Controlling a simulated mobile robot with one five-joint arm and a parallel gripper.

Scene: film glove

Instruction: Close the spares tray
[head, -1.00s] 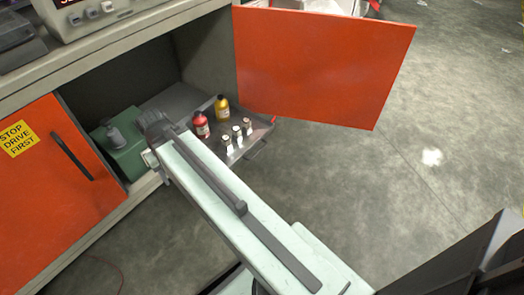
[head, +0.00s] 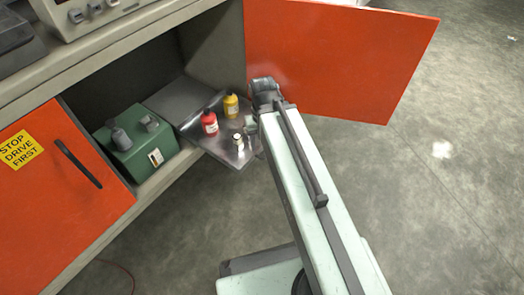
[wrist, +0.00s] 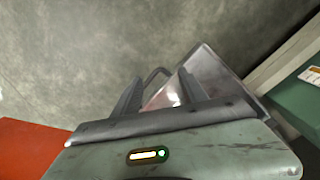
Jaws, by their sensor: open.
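The spares tray (head: 222,149) is a grey metal tray sticking out of the open cabinet. It carries a red bottle (head: 210,124), a yellow bottle (head: 231,106) and small pale vials (head: 238,142). My arm covers the tray's right front part in the head view. My gripper is mostly hidden there, at the tray's right side. In the wrist view my gripper (wrist: 160,92) is open, its two fingers spread. The tray's grey handle loop (wrist: 153,74) shows beyond and between the fingers; I cannot tell whether they touch. The tray (wrist: 213,72) itself extends to the right.
A green box (head: 138,145) stands in the cabinet left of the tray. An orange door (head: 335,60) stands open on the right, close behind my arm. Another orange door (head: 70,200) on the left has a dark handle. The concrete floor in front is clear.

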